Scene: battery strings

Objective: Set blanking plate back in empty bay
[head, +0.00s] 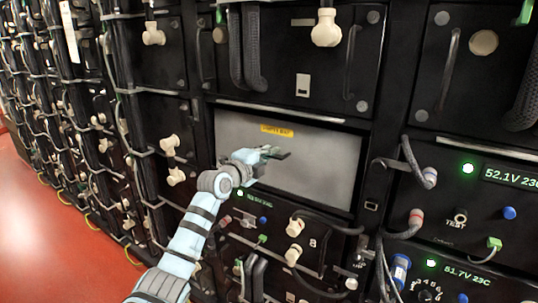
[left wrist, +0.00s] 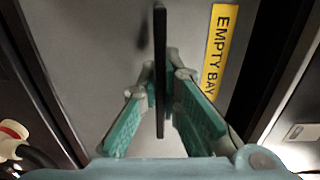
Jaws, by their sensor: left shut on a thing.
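The blanking plate (head: 320,168) is a plain grey panel with a yellow EMPTY BAY label (head: 277,131) near its top. In the head view it stands upright across the bay opening. I cannot tell whether it is fully flush. In the left wrist view the grey plate (left wrist: 85,60) fills the background, with the label (left wrist: 218,50) at right. My left gripper (head: 270,154) is in front of the plate's left part. Its green fingers (left wrist: 162,105) are shut on a thin black bar (left wrist: 160,45), which looks like the plate's handle; where it joins the plate is unclear. My right gripper is out of view.
Black battery modules surround the bay. Below it is a module with cables and cream connectors (head: 295,227). At right, modules show lit displays (head: 510,176). Cabled racks (head: 85,110) line the left, above a clear red floor (head: 50,235).

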